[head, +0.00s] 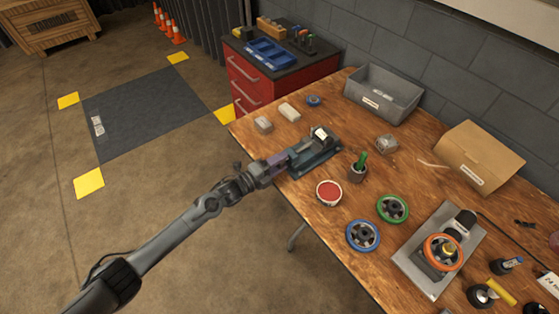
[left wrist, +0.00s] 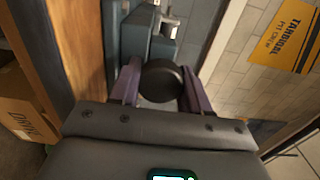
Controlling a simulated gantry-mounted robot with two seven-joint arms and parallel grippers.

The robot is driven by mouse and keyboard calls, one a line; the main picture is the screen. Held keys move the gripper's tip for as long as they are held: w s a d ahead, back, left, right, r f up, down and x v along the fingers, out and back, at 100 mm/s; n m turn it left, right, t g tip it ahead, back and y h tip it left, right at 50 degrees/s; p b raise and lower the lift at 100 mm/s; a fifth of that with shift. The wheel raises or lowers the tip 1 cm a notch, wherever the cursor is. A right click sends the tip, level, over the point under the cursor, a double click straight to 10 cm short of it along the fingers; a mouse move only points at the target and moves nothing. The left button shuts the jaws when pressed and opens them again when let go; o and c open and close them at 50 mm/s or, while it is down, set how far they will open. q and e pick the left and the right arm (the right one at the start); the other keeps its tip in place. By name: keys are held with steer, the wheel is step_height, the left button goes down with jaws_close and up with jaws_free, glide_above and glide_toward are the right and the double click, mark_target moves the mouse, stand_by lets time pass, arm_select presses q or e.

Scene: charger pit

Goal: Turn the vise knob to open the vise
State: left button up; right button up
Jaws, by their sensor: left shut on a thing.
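The blue-grey vise (head: 318,158) is at the left edge of the wooden workbench. My left gripper (head: 283,162) reaches in from the left to the vise's near end. In the left wrist view the round black vise knob (left wrist: 161,80) sits between the two purple fingers of my left gripper, which is shut on it. The vise body (left wrist: 135,38) shows just beyond the knob. In the head view the gripper hides the knob. A small pale, dark-marked thing (head: 321,134) shows at the vise's jaws; how far the jaws are apart I cannot tell. My right gripper is out of view.
On the workbench (head: 290,190), a green-handled tool in a cup (head: 358,170) and a red-topped round tin (head: 328,193) stand near the vise. A grey bin (head: 384,95) and a cardboard box (head: 466,156) are at the back. A red drawer cabinet (head: 280,80) stands behind.

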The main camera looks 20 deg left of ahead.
arm_select(q)
steer(key=n+p, duration=0.1)
steer(key=n, duration=0.4)
steer(key=shift+r+n+p, duration=0.15)
steer(key=shift+n+p, duration=0.15)
steer(key=n+p, duration=0.1)
steer(key=n, duration=0.4)
steer(key=shift+n+p, duration=0.3)
steer(key=n+p, duration=0.1)
steer(key=n, duration=0.3)
steer(key=n+p, duration=0.1)
steer(key=n, duration=0.4)
steer(key=shift+w+a+n+p, duration=0.1)
steer(key=shift+n+p, duration=0.2)
steer(key=shift+n, duration=0.1)
steer(key=n+p, duration=0.1)
steer(key=n, duration=0.4)
steer(key=n+p, duration=0.1)
steer(key=n, duration=0.4)
steer(key=shift+n, duration=0.4)
steer(key=n, duration=0.5)
steer(key=shift+n+p, duration=0.3)
steer(key=shift+p, duration=0.05)
steer(key=shift+f+n, duration=0.2)
steer(key=shift+n, duration=2)
